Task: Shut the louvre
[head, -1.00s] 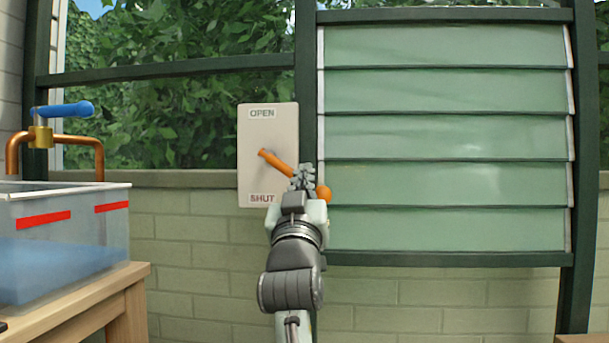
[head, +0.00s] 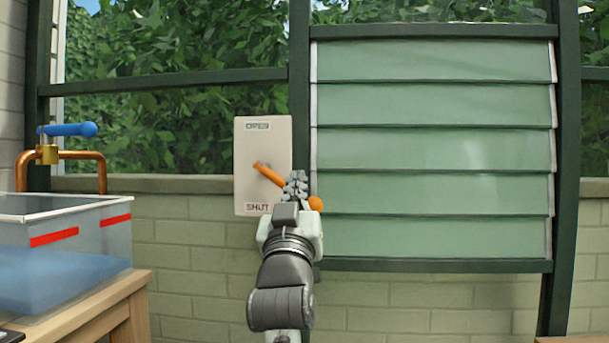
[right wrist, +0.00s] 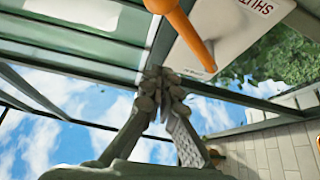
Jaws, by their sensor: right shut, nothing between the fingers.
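The louvre (head: 432,152) is a framed bank of pale green slats; they lie nearly flat and overlap, with no clear gap between them. Left of it is a pale plate (head: 250,190) marked OPEN at the top and SHUT at the bottom. The plate also shows in the right wrist view (right wrist: 228,28). An orange lever (head: 267,173) slants down to the right from the plate to a round knob (head: 315,204). My right gripper (head: 297,182) is shut and empty in front of the lever, hiding its middle. In the right wrist view the lever (right wrist: 188,35) is close to the fingertips (right wrist: 163,82); contact cannot be told. My left gripper is not in view.
At the left, a clear water tank (head: 70,235) with red marks stands on a wooden bench (head: 120,300). A copper pipe with a blue-handled tap (head: 68,129) is behind it. Dark green frame posts and a pale brick wall (head: 190,250) lie behind the arm.

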